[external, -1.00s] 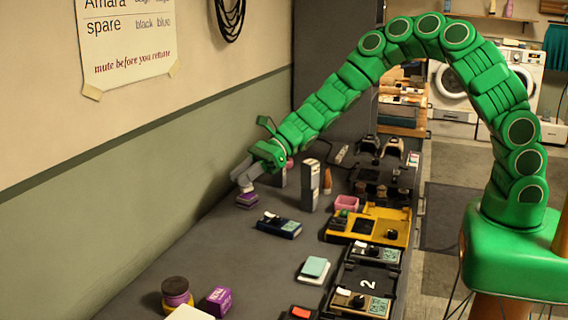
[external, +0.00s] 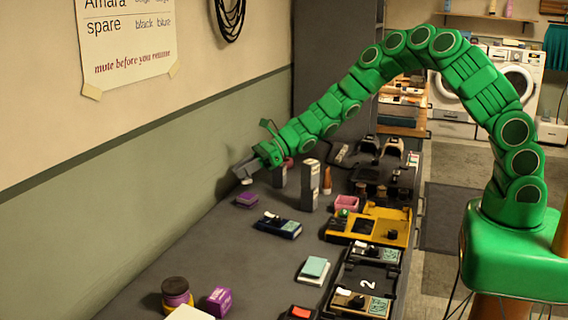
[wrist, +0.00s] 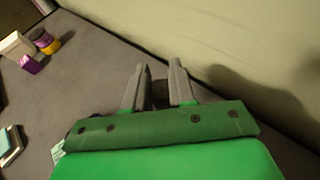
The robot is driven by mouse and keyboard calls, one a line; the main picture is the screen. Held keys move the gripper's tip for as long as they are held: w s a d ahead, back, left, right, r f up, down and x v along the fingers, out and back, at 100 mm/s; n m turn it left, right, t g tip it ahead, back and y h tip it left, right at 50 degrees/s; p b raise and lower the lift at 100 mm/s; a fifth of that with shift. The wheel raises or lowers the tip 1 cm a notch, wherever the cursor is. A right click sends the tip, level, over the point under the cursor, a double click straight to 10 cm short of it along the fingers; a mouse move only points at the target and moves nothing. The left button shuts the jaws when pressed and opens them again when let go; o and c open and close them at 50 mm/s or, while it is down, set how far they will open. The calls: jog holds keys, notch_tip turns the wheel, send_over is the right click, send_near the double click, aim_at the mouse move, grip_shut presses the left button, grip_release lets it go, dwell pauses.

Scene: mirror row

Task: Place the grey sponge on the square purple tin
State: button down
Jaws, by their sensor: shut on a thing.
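My gripper (external: 243,171) hangs over the far end of the bench near the wall, shut on a small grey thing, the grey sponge (external: 247,181). In the wrist view the sponge (wrist: 160,92) is a dark patch between the two fingers (wrist: 157,82). The flat purple tin (external: 247,199) sits on the bench just below, with a clear gap between it and the sponge. The tin is hidden in the wrist view.
A dark blue device (external: 278,226) lies nearer. A purple box (external: 219,301) and round jar (external: 176,292) stand at the front. The bench's left middle is clear.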

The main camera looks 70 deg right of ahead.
aim_at(244, 179)
jog(key=shift+f, duration=2.05)
jog(key=shift+f, duration=0.1)
jog(key=c, duration=0.9)
grip_release()
jog(key=shift+c, duration=0.2)
